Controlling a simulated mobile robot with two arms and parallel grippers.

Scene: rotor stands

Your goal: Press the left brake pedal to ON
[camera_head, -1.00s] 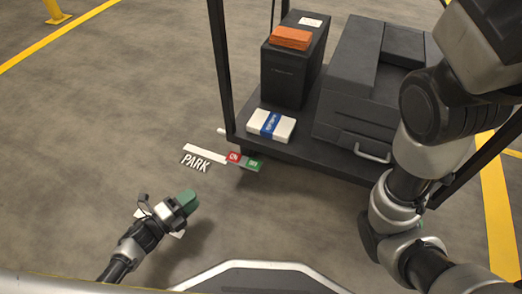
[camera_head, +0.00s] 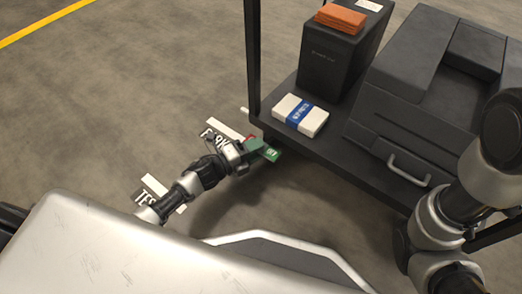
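The brake pedal of the black cart sits low at the cart's near left corner. It has a small red part (camera_head: 251,137) and a green part (camera_head: 272,154) with a white mark.
A black post (camera_head: 252,60) rises beside the pedal. Floor to the left is clear.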

